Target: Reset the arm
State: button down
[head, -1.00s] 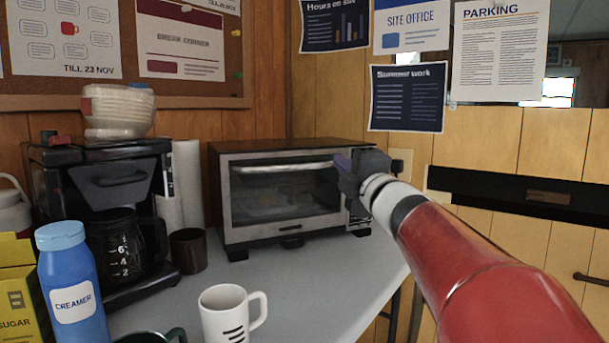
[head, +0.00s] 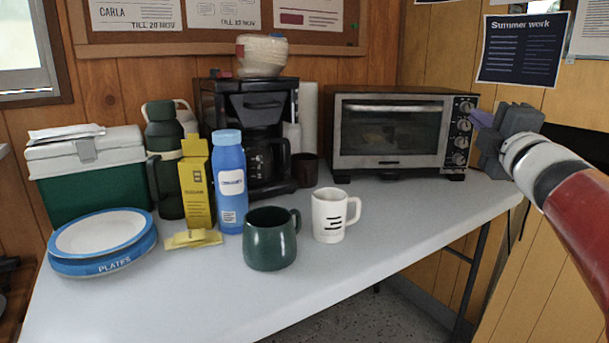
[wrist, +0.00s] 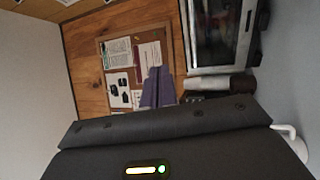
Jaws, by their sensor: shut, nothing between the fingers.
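My gripper (head: 476,128) is at the right of the head view, raised beside the toaster oven's right side and in front of its knobs' edge. Its fingers point left and are shut with nothing held. In the wrist view the purple-grey fingers (wrist: 157,88) show at the middle, above the dark gripper body. My red and white arm comes in from the right edge of the head view.
The toaster oven (head: 390,133) stands at the table's back right. A white mug (head: 329,222), green mug (head: 268,240), blue creamer bottle (head: 230,185), coffee maker (head: 255,110), plates (head: 75,268) and green cooler (head: 80,190) stand on the table (head: 330,290). The front of the table is clear.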

jog(key=s+a+f+m+g, duration=0.5)
jog(key=s+f, duration=0.3)
jog(key=f, duration=0.2)
jog(key=s+a+f+m+g+p, duration=0.1)
jog(key=s+a+f+m+g, duration=0.4)
jog(key=f, duration=0.6)
jog(key=s+a+f+m+g+h, duration=0.1)
jog(key=s+a+f+m+g, duration=0.4)
jog(key=s+f+m, duration=0.3)
jog(key=s+f, duration=0.3)
jog(key=shift+s+a, duration=0.15)
jog(key=shift+s, duration=0.15)
jog(key=shift+w, duration=0.1)
